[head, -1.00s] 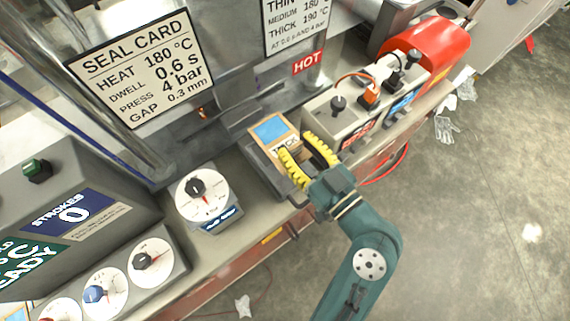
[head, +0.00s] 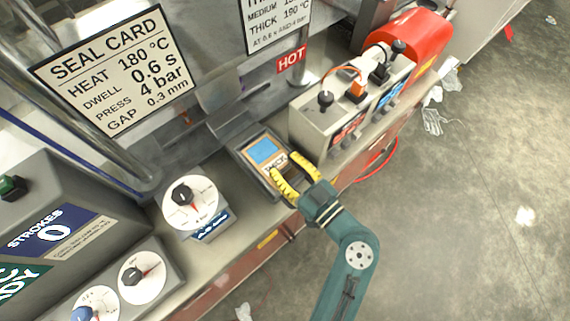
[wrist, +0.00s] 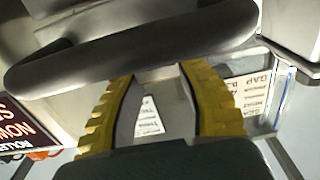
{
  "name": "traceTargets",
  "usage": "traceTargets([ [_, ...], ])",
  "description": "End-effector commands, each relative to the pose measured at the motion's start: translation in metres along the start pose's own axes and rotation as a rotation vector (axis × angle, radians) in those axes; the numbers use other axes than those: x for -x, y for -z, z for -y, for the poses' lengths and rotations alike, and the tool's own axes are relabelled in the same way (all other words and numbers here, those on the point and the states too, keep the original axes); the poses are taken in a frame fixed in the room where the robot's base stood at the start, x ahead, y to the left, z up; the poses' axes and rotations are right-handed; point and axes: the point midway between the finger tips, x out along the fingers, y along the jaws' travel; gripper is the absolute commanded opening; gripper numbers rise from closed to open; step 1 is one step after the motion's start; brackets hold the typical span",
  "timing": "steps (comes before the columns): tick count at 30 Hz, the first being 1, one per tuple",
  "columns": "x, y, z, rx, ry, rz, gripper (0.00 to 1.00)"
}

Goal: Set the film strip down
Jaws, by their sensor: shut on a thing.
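The film strip (head: 263,150), a small tan-edged card with a blue panel and a dark printed label, shows in the head view at the tips of my gripper (head: 284,166). The yellow ribbed fingers are shut on its near end, set apart by its width. The strip lies over or in a shallow grey tray (head: 238,157) on the bench; I cannot tell whether it touches the tray floor. In the wrist view my gripper (wrist: 162,75) fills the middle, with a pale surface between its fingers; the strip is not clear there.
A white dial scale (head: 205,212) stands left of the tray. A grey switch box (head: 312,118) stands close on the right, with a red cylinder (head: 425,42) beyond it. The metal press with a HOT sign (head: 291,59) is behind. The bench's front edge is close to my arm.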

Motion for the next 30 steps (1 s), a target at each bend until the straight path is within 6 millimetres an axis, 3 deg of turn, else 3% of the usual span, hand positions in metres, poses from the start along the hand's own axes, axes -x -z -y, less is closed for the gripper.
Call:
traceTargets([
  [3,0.0,-0.003,0.0,0.0,0.0,0.0,0.18],
  [4,0.0,-0.002,0.0,0.001,0.0,0.0,0.44],
  [7,0.0,-0.002,0.0,0.0,0.0,0.0,0.63],
  [26,0.0,0.0,0.0,-0.002,-0.001,0.002,0.63],
  [30,0.032,-0.006,-0.001,-0.002,-0.008,0.001,0.63],
])
